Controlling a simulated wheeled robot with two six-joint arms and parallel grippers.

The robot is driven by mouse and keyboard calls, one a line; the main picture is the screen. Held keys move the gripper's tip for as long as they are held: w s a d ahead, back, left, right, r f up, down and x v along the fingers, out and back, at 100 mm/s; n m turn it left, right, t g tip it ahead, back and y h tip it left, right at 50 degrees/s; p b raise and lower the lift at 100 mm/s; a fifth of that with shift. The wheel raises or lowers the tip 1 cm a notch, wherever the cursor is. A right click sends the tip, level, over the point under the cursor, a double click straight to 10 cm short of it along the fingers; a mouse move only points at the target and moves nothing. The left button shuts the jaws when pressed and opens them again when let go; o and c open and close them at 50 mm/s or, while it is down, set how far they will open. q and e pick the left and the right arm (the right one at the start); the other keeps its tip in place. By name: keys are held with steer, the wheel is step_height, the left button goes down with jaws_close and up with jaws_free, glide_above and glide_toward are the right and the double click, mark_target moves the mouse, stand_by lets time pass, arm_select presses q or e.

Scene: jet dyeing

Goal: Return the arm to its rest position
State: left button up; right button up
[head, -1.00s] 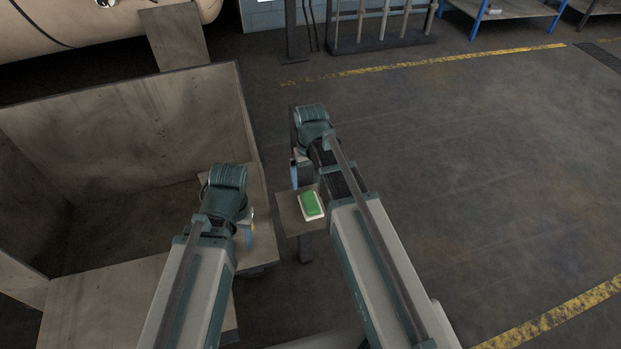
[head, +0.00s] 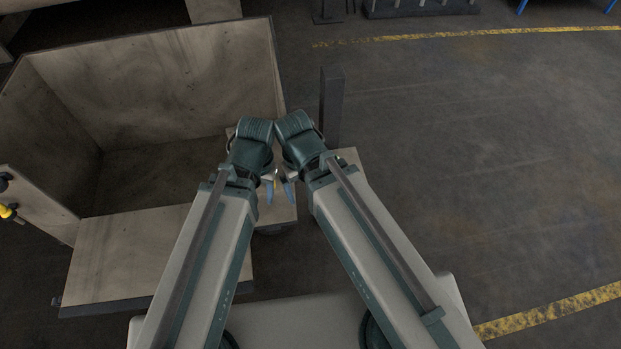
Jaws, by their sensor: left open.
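Both my arms reach forward over the scene, with their dark green wrists close together near the middle of the head view. My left gripper (head: 268,188) points down at the inner side of its wrist, with a blue fingertip showing; it is open and holds nothing that I can see. My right gripper (head: 288,188) shows only as a small blue and pale part beside it, mostly hidden by its own wrist, so its jaws cannot be read.
A large open-fronted wooden bin (head: 150,85) stands at the left, close to my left arm. A dark post (head: 331,105) rises just beyond my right wrist. A small stand (head: 350,157) is mostly covered by my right arm. The floor (head: 480,150) at the right is clear.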

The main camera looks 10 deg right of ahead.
arm_select(q)
step_height(320, 180, up, 11)
steer(key=p, duration=1.1)
arm_select(e)
step_height(320, 180, up, 11)
